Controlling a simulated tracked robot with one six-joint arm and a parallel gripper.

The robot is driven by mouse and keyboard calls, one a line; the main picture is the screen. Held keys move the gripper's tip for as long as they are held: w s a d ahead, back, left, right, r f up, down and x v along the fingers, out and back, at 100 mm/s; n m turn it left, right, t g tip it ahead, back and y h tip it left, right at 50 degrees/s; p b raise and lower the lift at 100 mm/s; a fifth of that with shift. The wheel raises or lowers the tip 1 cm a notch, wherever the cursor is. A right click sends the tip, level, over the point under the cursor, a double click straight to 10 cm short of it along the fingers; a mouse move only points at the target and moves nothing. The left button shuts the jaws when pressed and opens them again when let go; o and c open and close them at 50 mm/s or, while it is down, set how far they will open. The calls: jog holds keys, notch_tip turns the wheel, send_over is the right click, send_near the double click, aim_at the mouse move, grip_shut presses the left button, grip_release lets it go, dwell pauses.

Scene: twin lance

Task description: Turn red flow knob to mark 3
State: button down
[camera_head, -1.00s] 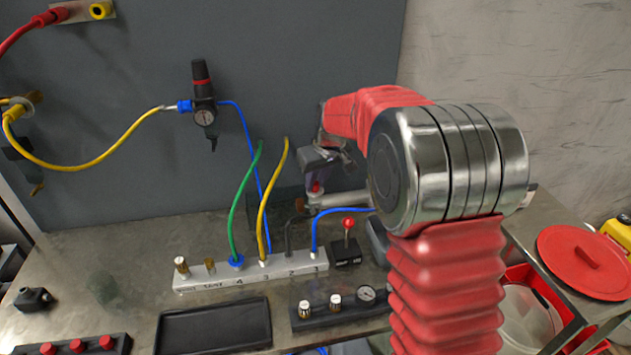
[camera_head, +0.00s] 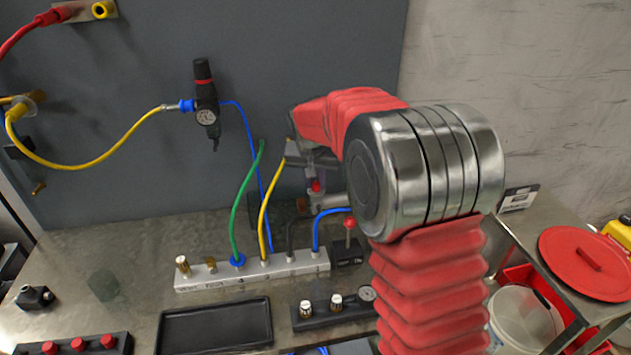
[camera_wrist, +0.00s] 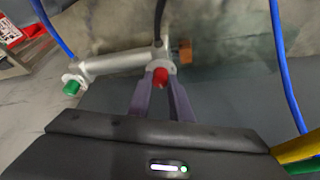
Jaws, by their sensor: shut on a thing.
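The red flow knob (camera_wrist: 160,78) sits on a fitting at one end of a silvery cylinder (camera_wrist: 115,62), and also shows in the head view (camera_head: 316,187). My gripper (camera_wrist: 162,86) has its two purple fingers around the red knob, one on each side, and is shut on it. In the head view my gripper (camera_head: 318,174) is above the knob, partly behind my arm. A green knob (camera_wrist: 72,88) is on the cylinder's other end. I cannot make out any marks on the red knob.
A dark hose (camera_wrist: 160,20) rises by the red knob's fitting, and blue hoses (camera_wrist: 285,70) pass on both sides. A grey manifold (camera_head: 250,275) with several hoses stands on the bench. A red-tipped lever (camera_head: 349,224) is close to my arm.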

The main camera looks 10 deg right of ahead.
jog(key=shift+m, duration=0.6)
jog(key=c, duration=1.6)
grip_release()
jog(key=v, duration=1.3)
jog(key=shift+a+r, duration=0.3)
jog(key=shift+a, duration=0.05)
